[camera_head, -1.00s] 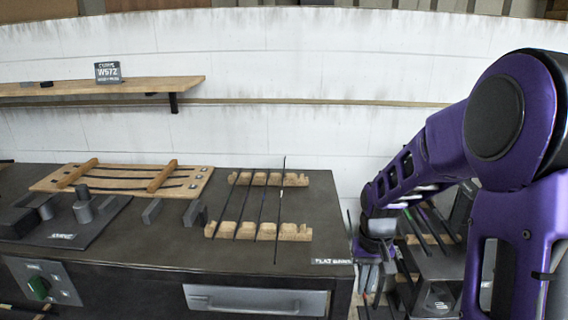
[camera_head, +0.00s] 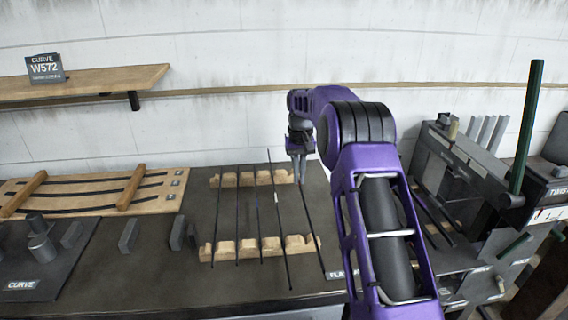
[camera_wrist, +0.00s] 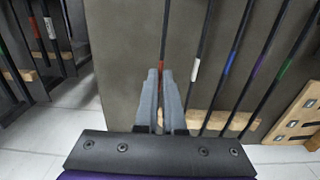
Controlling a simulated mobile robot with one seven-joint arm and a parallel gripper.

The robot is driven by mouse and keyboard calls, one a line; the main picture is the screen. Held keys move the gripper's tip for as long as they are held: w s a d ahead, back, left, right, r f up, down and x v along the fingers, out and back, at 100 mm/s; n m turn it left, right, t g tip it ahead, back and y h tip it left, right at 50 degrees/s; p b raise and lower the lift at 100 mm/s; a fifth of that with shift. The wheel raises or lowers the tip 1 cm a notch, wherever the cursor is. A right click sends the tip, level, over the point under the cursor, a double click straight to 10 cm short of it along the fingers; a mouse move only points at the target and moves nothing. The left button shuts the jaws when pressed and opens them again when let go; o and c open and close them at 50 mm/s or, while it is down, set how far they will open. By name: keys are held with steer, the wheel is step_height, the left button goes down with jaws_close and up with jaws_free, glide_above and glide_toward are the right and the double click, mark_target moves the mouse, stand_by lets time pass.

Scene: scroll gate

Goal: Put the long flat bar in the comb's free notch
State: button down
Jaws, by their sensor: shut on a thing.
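The comb is two pale wooden notched rails, a rear rail (camera_head: 246,179) and a front rail (camera_head: 220,252), on the dark bench. Several thin dark bars lie across it, one with a white mark (camera_head: 276,198). My gripper (camera_head: 298,182) is at the right end of the rear rail, shut on a long flat bar (camera_head: 313,235). The held bar runs forward past the right end of the front rail. I cannot tell whether it touches the comb.
A wooden board with dark curved strips (camera_head: 88,190) lies left on the bench. Grey blocks (camera_head: 129,235) stand between it and the comb. A rack with a green upright post (camera_head: 528,125) is at the right. A wooden shelf (camera_head: 85,86) hangs on the wall.

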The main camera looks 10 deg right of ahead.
steer(key=f+b, duration=0.1)
steer(key=w+f+b, duration=0.1)
steer(key=f, duration=0.2)
steer(key=shift+w+a+f+b, duration=0.2)
steer(key=shift+w+a+b, duration=0.15)
steer(key=shift+a+b, duration=0.05)
steer(key=shift+f, duration=1.25)
stand_by(0.7)
steer(key=c, duration=0.9)
jaws_free()
steer(key=shift+c, duration=0.2)
step_height(320, 180, up, 17)
steer(key=p, duration=0.2)
steer(key=shift+r+p, duration=0.2)
steer(key=shift+p, duration=0.15)
